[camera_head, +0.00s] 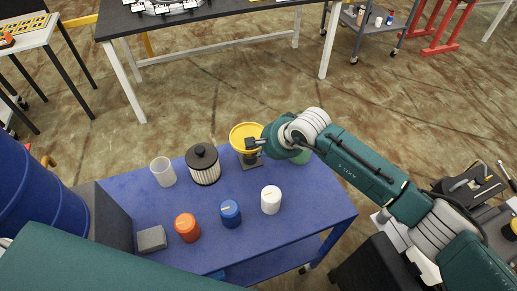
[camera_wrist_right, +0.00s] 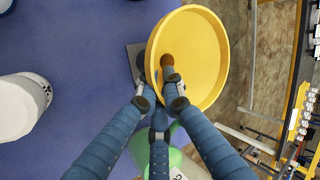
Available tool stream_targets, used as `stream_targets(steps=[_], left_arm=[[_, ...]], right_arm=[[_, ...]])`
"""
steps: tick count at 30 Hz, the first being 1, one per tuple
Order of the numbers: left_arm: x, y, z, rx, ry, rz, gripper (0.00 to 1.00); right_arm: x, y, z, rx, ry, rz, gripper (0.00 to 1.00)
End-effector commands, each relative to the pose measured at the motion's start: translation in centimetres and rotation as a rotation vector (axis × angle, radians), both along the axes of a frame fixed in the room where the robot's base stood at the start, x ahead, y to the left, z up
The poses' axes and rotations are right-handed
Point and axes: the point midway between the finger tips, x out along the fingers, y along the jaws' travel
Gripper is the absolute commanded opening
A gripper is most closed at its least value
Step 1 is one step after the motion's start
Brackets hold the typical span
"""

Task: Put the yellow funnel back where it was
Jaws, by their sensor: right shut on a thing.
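The yellow funnel (camera_head: 243,132) is at the back edge of the blue cart top (camera_head: 257,228), wide mouth up. My right gripper (camera_head: 254,146) is shut on its near right side. In the right wrist view the funnel (camera_wrist_right: 205,45) fills the upper middle, with the fingers of my right gripper (camera_wrist_right: 160,92) closed at its lower rim. A small dark grey plate (camera_head: 252,163) lies below the funnel; it shows partly in the wrist view (camera_wrist_right: 133,57). I cannot tell whether the funnel touches it. My left gripper is not in view.
Left of the funnel stand a black-lidded filter (camera_head: 203,168) and a translucent cup (camera_head: 163,173). In front are white (camera_head: 270,203), blue (camera_head: 231,215) and orange (camera_head: 187,230) jars and a grey block (camera_head: 151,239). A green object (camera_head: 301,158) is partly hidden behind my right gripper.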

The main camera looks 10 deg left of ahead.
Motion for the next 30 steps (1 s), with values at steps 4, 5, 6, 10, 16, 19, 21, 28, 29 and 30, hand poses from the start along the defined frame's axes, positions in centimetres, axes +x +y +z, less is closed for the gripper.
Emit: stream_targets(steps=[4, 5, 6, 10, 16, 19, 21, 28, 29, 30], left_arm=[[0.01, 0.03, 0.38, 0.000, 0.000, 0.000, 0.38], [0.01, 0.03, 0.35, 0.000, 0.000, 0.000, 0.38], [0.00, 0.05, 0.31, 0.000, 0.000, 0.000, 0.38], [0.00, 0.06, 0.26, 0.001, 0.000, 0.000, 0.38], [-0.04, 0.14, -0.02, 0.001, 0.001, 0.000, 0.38], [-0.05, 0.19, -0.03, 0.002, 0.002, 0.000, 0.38], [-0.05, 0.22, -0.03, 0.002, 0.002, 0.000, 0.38], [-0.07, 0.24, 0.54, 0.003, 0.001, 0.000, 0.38], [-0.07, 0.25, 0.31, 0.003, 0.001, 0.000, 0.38], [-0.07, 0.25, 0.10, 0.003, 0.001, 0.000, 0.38]], right_arm=[[-0.03, 0.04, -1.21, 0.001, -0.001, 0.000, 0.00], [-0.01, 0.03, -1.22, 0.002, -0.001, 0.000, 0.00], [0.00, 0.03, -1.21, 0.001, -0.002, 0.001, 0.00], [0.00, 0.01, -1.25, 0.001, -0.001, 0.001, 0.00], [-0.01, -0.01, -1.45, 0.001, -0.001, 0.000, 0.21], [-0.01, -0.01, -1.46, 0.000, 0.000, 0.000, 0.26], [-0.01, -0.01, -1.46, 0.000, 0.000, 0.000, 0.26], [-0.02, -0.01, -0.98, 0.000, 0.000, 0.000, 0.26], [-0.03, -0.17, -0.96, 0.000, -0.002, 0.000, 0.26], [-0.12, -0.39, -0.64, 0.001, -0.003, 0.001, 0.26]])
